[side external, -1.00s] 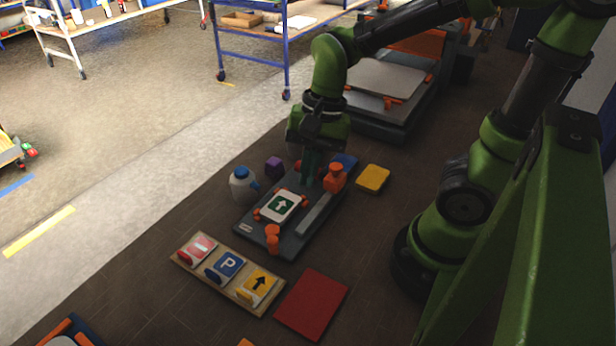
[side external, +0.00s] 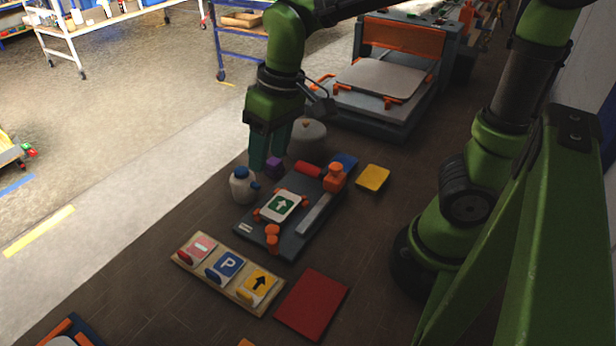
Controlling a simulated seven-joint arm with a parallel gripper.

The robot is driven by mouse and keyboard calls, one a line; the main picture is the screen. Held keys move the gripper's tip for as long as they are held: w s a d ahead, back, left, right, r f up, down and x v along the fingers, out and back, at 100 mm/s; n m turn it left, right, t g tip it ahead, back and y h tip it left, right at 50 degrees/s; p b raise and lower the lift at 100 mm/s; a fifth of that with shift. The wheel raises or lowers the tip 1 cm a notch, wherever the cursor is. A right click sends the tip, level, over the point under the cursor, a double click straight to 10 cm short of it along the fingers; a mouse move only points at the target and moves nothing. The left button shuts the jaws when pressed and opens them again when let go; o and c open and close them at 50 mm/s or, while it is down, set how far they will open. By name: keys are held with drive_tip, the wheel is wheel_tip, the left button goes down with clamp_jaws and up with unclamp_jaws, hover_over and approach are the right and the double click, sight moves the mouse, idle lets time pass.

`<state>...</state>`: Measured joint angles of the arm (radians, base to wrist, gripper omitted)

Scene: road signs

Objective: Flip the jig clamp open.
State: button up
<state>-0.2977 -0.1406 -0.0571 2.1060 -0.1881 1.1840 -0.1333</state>
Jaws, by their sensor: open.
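The jig (side external: 318,212) is a dark grey plate on the floor, holding a white sign with a green arrow panel (side external: 281,206) between small orange stops. A red bar-like clamp handle (side external: 307,169) lies low across the jig's far end, beside an orange upright post (side external: 334,177). Another orange post (side external: 272,238) stands at the near end. I cannot tell whether the clamp is fully open. My gripper (side external: 267,160) points down, open and with nothing seen between its fingers.
A grey round object (side external: 308,136), a blue piece (side external: 345,163) and a yellow pad (side external: 373,178) lie beyond. A sign rack (side external: 228,276) and red mat (side external: 311,304) lie nearer.

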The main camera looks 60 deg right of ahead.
sight(271, 239)
drive_tip(key=shift+w+a+f+n+g+h, duration=1.1)
drive_tip(key=shift+w+a+n+g+h, duration=0.95)
drive_tip(key=shift+a+g, duration=1.05)
drive_tip(key=shift+y, duration=0.35)
drive_tip(key=x, duration=1.1)
drive_tip(key=w+x, duration=0.1)
drive_tip(key=x, duration=0.4)
drive_tip(key=shift+s+a+f, duration=0.1)
drive_tip(key=shift+s+f, duration=0.05)
drive_tip(key=shift+f, duration=0.25)
drive_tip(key=shift+c, duration=0.3)
